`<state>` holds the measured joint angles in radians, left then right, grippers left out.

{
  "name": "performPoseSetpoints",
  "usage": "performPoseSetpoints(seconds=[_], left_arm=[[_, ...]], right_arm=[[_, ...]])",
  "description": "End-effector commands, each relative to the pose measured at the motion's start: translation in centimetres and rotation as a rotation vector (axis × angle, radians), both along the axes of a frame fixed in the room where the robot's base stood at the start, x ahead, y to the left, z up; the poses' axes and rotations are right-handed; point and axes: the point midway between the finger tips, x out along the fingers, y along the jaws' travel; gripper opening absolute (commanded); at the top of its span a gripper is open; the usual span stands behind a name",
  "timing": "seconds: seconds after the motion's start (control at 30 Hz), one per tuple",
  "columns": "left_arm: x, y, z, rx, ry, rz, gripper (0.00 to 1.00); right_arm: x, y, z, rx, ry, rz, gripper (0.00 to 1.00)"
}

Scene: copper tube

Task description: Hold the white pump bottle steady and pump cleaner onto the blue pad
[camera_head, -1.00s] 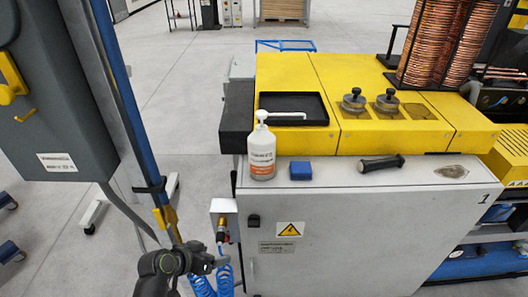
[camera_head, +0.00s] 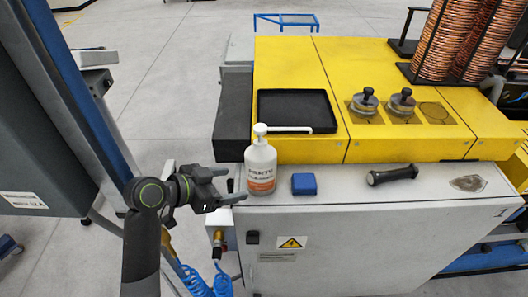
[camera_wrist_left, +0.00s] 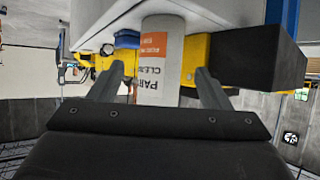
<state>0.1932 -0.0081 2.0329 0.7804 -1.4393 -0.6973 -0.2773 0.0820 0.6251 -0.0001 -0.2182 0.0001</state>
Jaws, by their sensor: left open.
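The white pump bottle (camera_head: 260,172) stands upright on the grey ledge of the machine, its nozzle pointing right. The blue pad (camera_head: 304,184) lies flat on the ledge just right of the bottle. My left gripper (camera_head: 233,185) is open at the bottle's left side, fingers pointing at it. In the left wrist view, which is upside down, the bottle (camera_wrist_left: 160,60) appears between the two spread fingers (camera_wrist_left: 158,88); I cannot tell whether either finger touches it. The pad (camera_wrist_left: 127,40) also shows there beside the bottle. My right gripper is not in view.
The yellow housing (camera_head: 290,65) with a black tray (camera_head: 297,93) rises behind the ledge. A black-handled tool (camera_head: 392,175) lies right of the pad. A blue post (camera_head: 75,85) and grey cabinet stand at the left. The ledge between pad and tool is clear.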

Motion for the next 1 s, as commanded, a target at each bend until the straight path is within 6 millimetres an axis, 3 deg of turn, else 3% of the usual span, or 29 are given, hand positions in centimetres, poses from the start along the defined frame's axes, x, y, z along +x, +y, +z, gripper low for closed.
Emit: performPoseSetpoints(seconds=[0.1, 0.23, 0.5, 0.8, 1.0], left_arm=[[0.3, -0.5, -0.5, -0.002, 0.0, -0.002, 0.71], [1.1, -1.6, -1.4, -0.004, -0.001, -0.001, 0.71], [3.0, -4.6, -3.4, -0.004, 0.0, -0.001, 0.71], [4.6, -6.8, -4.6, -0.002, 0.001, 0.0, 0.71], [4.9, -7.2, -4.8, 0.0, 0.001, 0.0, 0.71]], right_arm=[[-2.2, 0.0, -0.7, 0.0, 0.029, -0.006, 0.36], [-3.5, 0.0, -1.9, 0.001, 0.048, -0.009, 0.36], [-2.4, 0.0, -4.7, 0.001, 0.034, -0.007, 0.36], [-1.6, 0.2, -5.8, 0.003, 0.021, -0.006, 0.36], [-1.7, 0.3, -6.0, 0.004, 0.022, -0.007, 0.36]])
